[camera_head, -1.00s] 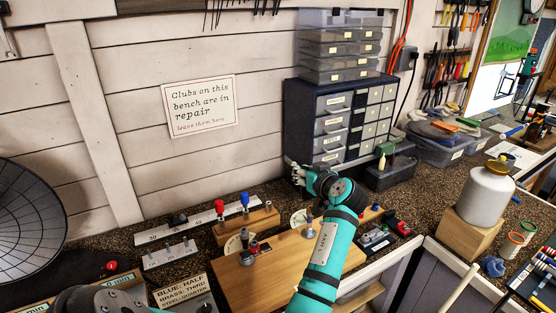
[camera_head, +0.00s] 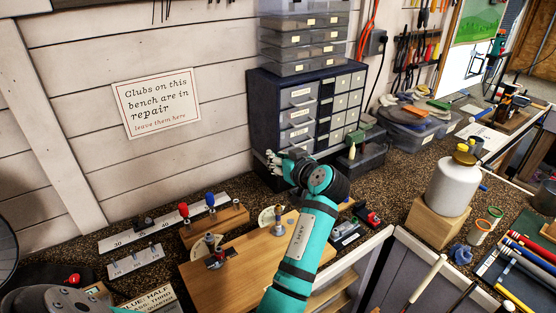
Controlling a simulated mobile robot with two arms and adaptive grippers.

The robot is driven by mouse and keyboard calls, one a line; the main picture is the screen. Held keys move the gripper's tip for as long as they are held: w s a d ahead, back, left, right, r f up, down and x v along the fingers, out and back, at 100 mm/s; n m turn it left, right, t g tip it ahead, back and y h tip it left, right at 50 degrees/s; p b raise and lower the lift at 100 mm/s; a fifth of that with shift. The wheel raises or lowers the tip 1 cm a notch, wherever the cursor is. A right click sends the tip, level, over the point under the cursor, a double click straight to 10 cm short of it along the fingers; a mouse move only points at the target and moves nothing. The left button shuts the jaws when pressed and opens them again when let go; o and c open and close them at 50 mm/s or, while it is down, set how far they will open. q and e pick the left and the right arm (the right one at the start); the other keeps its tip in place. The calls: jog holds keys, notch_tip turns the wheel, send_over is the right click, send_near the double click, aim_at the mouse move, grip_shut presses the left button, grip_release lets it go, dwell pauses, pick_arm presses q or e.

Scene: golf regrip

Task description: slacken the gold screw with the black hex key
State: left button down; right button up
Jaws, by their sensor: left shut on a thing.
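My left gripper (camera_head: 274,159) is at the end of the teal arm, in front of the lower part of the drawer cabinet and past the wooden board (camera_head: 228,283). Its pale fingertips are small in view. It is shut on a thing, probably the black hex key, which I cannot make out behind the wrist. Two upright posts with pale dials stand on the board: a far one (camera_head: 279,226) and a near one (camera_head: 210,242) beside a small red-handled part. I cannot pick out the gold screw at this size. My right gripper is not in view.
A wooden block (camera_head: 227,224) with red and blue handles stands left of the board, beside white numbered strips (camera_head: 120,240). The drawer cabinet (camera_head: 258,120) stands behind. A white bottle (camera_head: 455,187) stands on a wooden block at right. Dark bench top shows between them.

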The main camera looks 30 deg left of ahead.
pick_arm(q)
jog(key=shift+f+b, duration=0.6)
jog(key=shift+f, duration=0.25)
notch_tip(320, 180, down, 4)
jog(key=b, duration=0.3)
jog(key=shift+b, duration=0.3)
jog(key=shift+b, duration=0.7)
dwell(0.7)
jog(key=shift+f+b, duration=0.9)
jog(key=shift+f, duration=0.1)
jog(key=c, duration=1.1)
grip_release()
jog(key=shift+r, duration=0.15)
